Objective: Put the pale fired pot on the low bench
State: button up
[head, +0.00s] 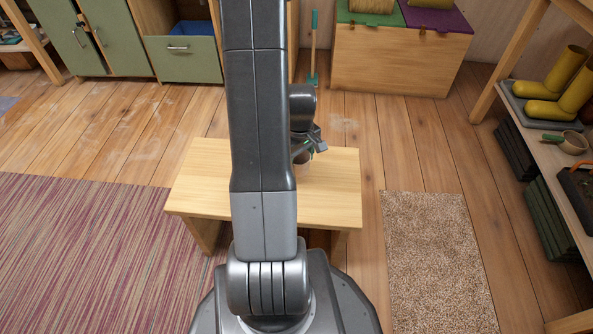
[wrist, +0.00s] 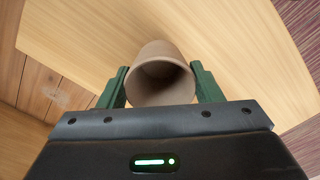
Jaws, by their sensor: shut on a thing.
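The pale fired pot (wrist: 160,75) is between the green fingers of my gripper (wrist: 161,88) in the wrist view. My gripper is shut on it, and its open mouth faces the wrist camera. The low bench (head: 329,190) is light wood and stands right in front of me in the head view. Its bare top also fills much of the wrist view (wrist: 220,30) behind the pot. In the head view my gripper (head: 308,150) is over the bench top and my arm hides much of the bench. I cannot tell whether the pot touches the bench.
A striped rug (head: 90,250) lies left of the bench and a beige mat (head: 435,255) lies right. A shelf with yellow boots (head: 560,85) stands at the right. Green cabinets (head: 70,40) and a wooden chest (head: 395,60) stand at the back. The visible bench top is clear.

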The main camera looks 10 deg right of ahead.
aim_at(300, 167)
jog(key=shift+f+b, duration=0.7)
jog(key=shift+f, duration=1.15)
jog(key=shift+f, duration=0.1)
jog(key=shift+f, duration=0.15)
jog(key=o, duration=1.1)
notch_tip(300, 167, up, 12)
jog(key=p, duration=0.4)
jog(key=shift+r, duration=0.25)
